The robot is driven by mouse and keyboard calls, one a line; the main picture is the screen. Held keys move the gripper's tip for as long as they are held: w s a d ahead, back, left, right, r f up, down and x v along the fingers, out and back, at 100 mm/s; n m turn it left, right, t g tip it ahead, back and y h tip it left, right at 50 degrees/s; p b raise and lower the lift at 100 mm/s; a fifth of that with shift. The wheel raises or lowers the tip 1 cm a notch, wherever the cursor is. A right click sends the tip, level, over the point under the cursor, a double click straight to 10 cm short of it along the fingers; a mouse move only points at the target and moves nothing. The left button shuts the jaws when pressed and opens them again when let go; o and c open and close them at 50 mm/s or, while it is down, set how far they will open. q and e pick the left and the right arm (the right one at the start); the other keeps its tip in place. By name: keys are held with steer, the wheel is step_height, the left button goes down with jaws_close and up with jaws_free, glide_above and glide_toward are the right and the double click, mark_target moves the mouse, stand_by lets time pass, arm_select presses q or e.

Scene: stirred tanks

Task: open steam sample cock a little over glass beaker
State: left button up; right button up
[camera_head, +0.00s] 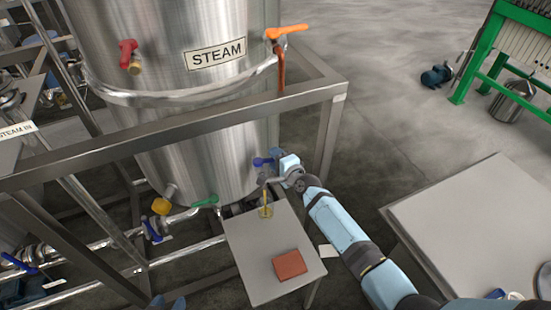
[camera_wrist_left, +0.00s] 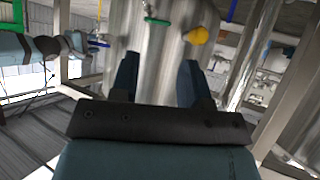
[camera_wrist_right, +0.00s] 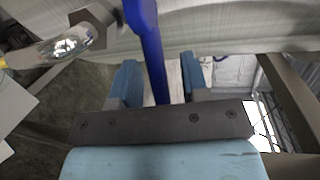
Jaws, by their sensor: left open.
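The steel tank (camera_head: 195,60) carries a STEAM label. A sample cock with a blue lever (camera_head: 262,162) sits low on its right side. My right gripper (camera_head: 280,163) is at this lever. In the right wrist view the blue lever (camera_wrist_right: 152,55) passes between the open fingers, nearer the left one, with a gap to the right one. The metal cock body (camera_wrist_right: 95,22) shows at upper left. The glass beaker (camera_head: 265,211) stands on a small table below the cock, with a thin yellow line above it; I cannot tell if this is liquid. My left gripper (camera_head: 167,303) is open and empty at the bottom edge.
The small grey table (camera_head: 255,265) also holds a red-brown cloth or pad (camera_head: 289,265). A steel frame rail (camera_head: 190,135) crosses before the tank. Orange (camera_head: 286,31), red (camera_head: 128,50) and green (camera_head: 205,201) handles are nearby. A larger table (camera_head: 490,225) stands at right.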

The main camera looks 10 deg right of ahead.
arm_select(q)
steer(key=shift+r, duration=0.1)
arm_select(e)
steer(key=shift+s+d, duration=0.1)
steer(key=shift+s, duration=0.2)
arm_select(q)
steer(key=shift+r+p, duration=0.35)
steer(key=shift+p, duration=0.75)
arm_select(e)
steer(key=v, duration=1.3)
steer(key=shift+d, duration=0.1)
arm_select(q)
steer(key=shift+s+a, duration=0.1)
steer(key=shift+a, duration=0.05)
